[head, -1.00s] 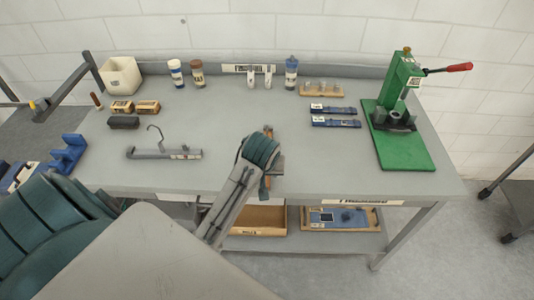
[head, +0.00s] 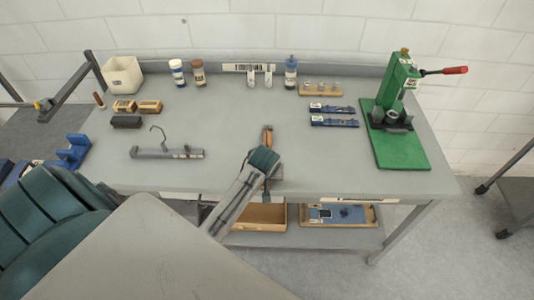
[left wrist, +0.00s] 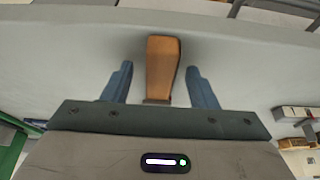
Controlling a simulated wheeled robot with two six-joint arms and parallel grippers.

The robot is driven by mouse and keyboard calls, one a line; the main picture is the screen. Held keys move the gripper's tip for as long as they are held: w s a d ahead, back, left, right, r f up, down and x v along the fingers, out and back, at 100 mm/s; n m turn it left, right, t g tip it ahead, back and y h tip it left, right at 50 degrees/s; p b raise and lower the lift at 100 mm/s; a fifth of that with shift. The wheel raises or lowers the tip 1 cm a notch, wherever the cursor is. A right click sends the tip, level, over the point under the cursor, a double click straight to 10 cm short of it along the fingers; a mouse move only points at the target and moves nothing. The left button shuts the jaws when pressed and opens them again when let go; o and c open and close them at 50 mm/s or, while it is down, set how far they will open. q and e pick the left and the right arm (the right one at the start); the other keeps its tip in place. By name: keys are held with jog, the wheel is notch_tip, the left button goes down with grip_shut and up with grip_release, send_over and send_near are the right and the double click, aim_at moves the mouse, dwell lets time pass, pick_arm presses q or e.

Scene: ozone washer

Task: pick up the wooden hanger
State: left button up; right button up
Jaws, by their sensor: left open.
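A long brown wooden piece (head: 267,136) lies on the grey table by the front edge, partly covered by my left wrist; I take it as the hanger, though its full shape is hidden. In the left wrist view the wooden piece (left wrist: 162,68) shows between the two blue-grey fingers. My left gripper (left wrist: 159,70) is open, with a gap on each side of the wood. My right gripper is not in view.
A grey bar with a wire hook (head: 168,153) lies to the left. A green press with a red handle (head: 400,120) stands at the right. Blue tools (head: 333,122), small boxes (head: 124,106) and bottles (head: 291,72) stand further back. The table between is clear.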

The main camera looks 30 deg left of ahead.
pick_arm(q)
grip_shut()
jog(key=shift+r, duration=0.1)
